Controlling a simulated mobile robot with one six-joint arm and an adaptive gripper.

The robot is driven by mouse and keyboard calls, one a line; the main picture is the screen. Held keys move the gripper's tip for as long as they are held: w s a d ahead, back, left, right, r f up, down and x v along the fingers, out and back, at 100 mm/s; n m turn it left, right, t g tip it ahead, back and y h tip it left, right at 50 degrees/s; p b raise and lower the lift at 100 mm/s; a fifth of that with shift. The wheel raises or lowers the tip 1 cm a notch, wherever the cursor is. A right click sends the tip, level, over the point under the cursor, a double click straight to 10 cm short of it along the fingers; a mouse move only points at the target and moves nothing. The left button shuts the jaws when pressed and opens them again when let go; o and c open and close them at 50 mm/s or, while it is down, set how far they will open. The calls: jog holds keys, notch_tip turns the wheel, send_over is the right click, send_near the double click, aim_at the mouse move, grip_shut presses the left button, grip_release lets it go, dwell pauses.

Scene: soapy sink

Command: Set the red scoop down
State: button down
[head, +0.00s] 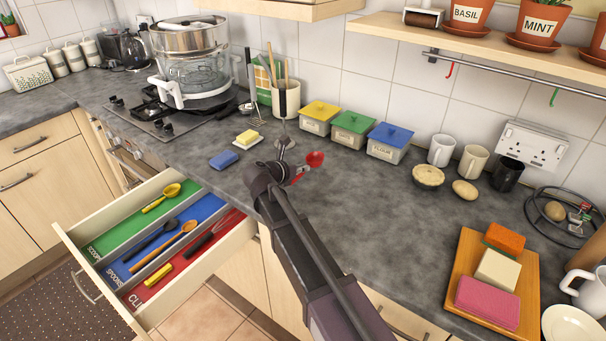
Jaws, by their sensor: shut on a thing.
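The red scoop (315,159) is in my gripper (292,173), over the grey worktop in the middle of the head view. Its red bowl points up and to the right; the gripper covers part of its handle. My gripper is shut on it. I cannot tell whether the scoop touches the worktop. The open drawer (72,240) is to the left of the gripper. Its green compartment (118,238) is marked for scoops and holds a yellow scoop (162,198).
The drawer's blue compartment (215,206) holds a black spoon and a wooden spoon. A blue sponge (223,160) and butter dish (247,139) lie left of the gripper, lidded tubs (390,143) behind.

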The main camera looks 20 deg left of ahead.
aim_at(303, 178)
jog(key=shift+w+a, duration=0.15)
jog(key=shift+w, duration=0.45)
jog(key=shift+w+a+f, duration=0.1)
jog(key=shift+w, duration=0.35)
jog(key=shift+w+f+b, duration=0.25)
jog(key=shift+b, duration=0.05)
jog(key=shift+s+f+b, duration=0.1)
jog(key=shift+f+b, duration=1.45)
jog(key=shift+f, duration=0.1)
jog(key=c, duration=0.7)
grip_release()
